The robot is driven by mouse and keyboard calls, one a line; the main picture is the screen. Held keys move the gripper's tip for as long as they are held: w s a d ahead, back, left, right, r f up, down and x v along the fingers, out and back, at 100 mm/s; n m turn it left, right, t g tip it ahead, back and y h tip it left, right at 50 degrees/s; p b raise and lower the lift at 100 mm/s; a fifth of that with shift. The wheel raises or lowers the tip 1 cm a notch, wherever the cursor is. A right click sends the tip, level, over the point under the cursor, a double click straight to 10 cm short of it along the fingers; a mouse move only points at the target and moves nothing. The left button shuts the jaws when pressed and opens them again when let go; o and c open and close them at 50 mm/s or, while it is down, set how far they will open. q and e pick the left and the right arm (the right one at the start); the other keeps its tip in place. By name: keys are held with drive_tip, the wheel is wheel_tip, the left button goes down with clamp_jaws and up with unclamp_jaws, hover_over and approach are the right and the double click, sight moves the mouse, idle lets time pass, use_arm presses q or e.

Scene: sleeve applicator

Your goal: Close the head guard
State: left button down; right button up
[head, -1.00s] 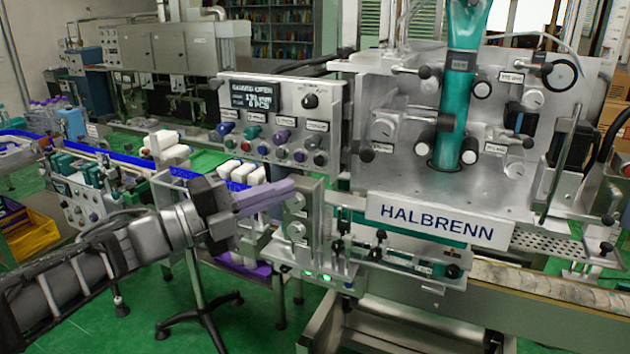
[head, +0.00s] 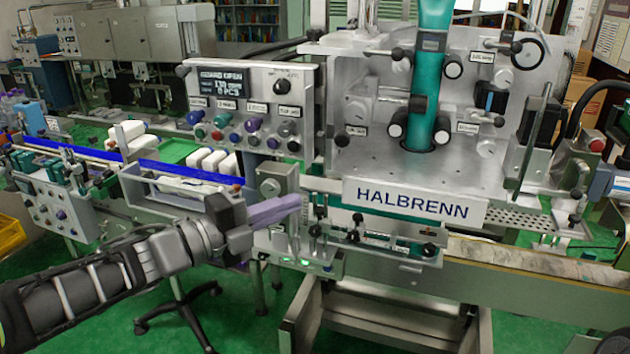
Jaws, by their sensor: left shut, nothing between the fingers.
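The applicator head stands behind the HALBRENN plate (head: 412,203), with a teal sleeve tube (head: 428,85) running down its middle. At its right side a thin, dark-edged panel (head: 533,143) stands out nearly edge-on; it looks like the head guard, swung open. The display (head: 222,84) reads "GUARD OPEN". My left gripper (head: 296,202), with purple fingers, is shut and empty. Its tips are in front of the machine's lower left side, left of the HALBRENN plate and well away from the panel; I cannot tell whether they touch anything. My right gripper is out of view.
A control panel (head: 250,108) with knobs and buttons is above my left gripper. A conveyor with white bottles (head: 208,160) runs in from the left. At the right are a red button (head: 596,146) and a belt (head: 510,258).

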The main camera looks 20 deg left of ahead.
use_arm(q)
drive_tip(key=w+d, duration=0.1)
drive_tip(key=w, duration=0.1)
drive_tip(key=w+d+p, duration=0.1)
drive_tip(key=w, duration=0.2)
drive_tip(key=w+d+p, duration=0.1)
drive_tip(key=w, duration=0.2)
drive_tip(key=shift+w, duration=0.25)
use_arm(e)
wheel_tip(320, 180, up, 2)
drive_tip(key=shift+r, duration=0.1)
use_arm(q)
drive_tip(key=shift+a, duration=0.15)
